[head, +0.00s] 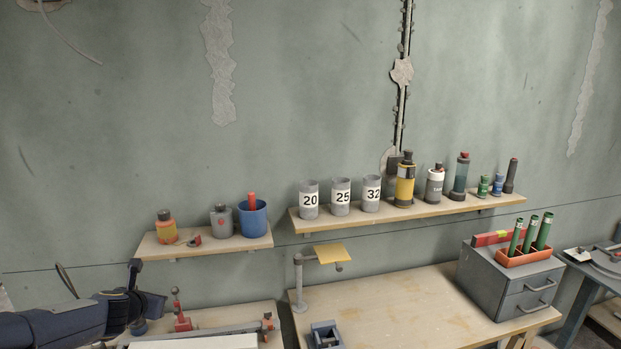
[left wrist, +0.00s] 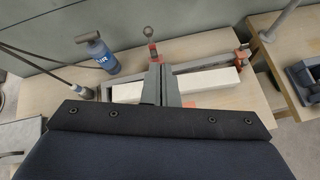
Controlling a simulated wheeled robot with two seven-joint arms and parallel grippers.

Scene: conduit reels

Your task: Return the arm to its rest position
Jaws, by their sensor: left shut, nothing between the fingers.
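My left arm (head: 60,325) comes in from the lower left in the head view. My left gripper (head: 150,304) is above the lower left bench, left of the red clamp parts. In the left wrist view the left gripper (left wrist: 162,88) points out over that bench, its fingers together with nothing between them. A white bar (left wrist: 180,85) lies on the bench beyond the fingers, partly hidden by them. My right gripper is in neither view.
A small shelf (head: 205,245) with a blue cup (head: 253,218) hangs above the left bench. A longer shelf (head: 430,208) holds numbered cups and bottles. A grey drawer box (head: 510,285) stands on the right bench (head: 400,308). A blue bottle (left wrist: 98,52) stands near the left gripper.

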